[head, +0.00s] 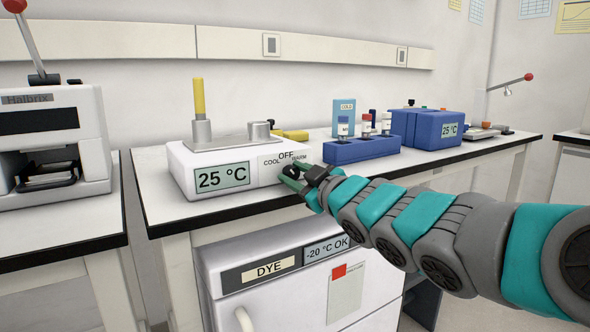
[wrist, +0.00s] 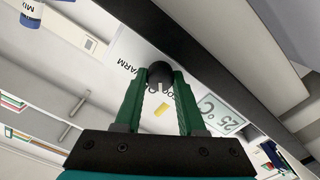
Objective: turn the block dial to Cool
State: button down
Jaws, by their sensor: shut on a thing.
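The block dial is a round black knob (wrist: 160,72) between my fingertips in the wrist view. It is on the front of a white thermal cycler (head: 235,165), beside the printed words COOL, OFF and WARM. My gripper (head: 292,178) is shut on the dial, with a green finger (wrist: 135,100) on either side of it. In the head view the fingers largely hide the dial, and I cannot tell which word it points to. The cycler's display (head: 222,176) reads 25 °C.
The cycler stands near the bench's black front edge (head: 215,213). To its right are a blue tube rack (head: 350,152) and a blue box (head: 425,130). Below is a white DYE freezer (head: 265,300). A Halbrix machine (head: 55,125) stands at left.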

jog(key=shift+n, duration=0.6)
jog(key=shift+f, duration=0.1)
jog(key=c, duration=0.5)
grip_release()
